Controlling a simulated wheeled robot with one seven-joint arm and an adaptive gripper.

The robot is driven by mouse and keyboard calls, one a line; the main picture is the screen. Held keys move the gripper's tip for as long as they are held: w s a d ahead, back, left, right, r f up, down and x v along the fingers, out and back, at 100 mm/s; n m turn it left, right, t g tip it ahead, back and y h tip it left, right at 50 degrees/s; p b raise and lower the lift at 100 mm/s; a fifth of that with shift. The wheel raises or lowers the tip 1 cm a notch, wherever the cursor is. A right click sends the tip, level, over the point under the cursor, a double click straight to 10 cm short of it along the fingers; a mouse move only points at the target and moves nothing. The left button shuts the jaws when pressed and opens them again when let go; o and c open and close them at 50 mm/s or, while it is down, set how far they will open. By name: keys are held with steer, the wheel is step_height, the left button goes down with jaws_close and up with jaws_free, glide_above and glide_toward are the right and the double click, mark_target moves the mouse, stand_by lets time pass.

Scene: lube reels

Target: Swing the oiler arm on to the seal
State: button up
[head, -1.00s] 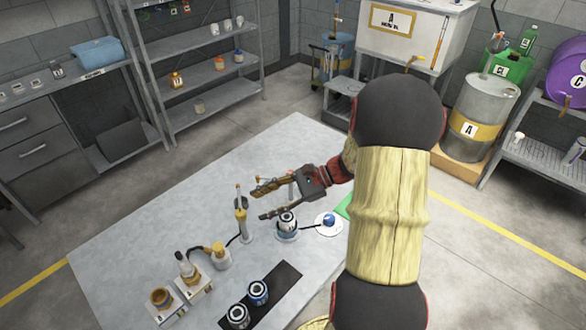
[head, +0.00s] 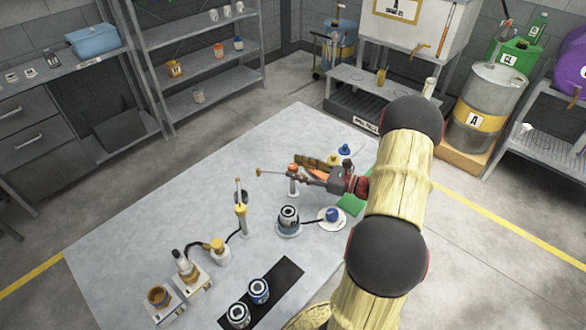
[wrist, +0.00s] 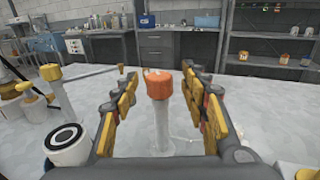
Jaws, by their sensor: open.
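An orange-capped post (head: 294,183) stands on the table with a thin arm reaching left to a small knob (head: 258,171). In the wrist view the orange cap (wrist: 159,85) is between my fingers, with a gap on each side. My gripper (head: 312,170) is open around the post, and nothing is held. A yellow-collared post (head: 242,218) stands to the left; in the wrist view its thin arm (wrist: 95,74) points right. A black-and-white canister (head: 289,218) stands on a round base nearby. I cannot tell which part is the seal.
A dish with a blue knob (head: 331,215) is joined to the canister's base by a dark line. Bottles on small stands (head: 185,265) and two canisters on a black mat (head: 285,280) are at the front. The far left of the table is clear.

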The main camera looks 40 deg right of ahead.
steer(key=shift+x, duration=0.95)
steer(key=shift+c, duration=1.4)
jaws_close()
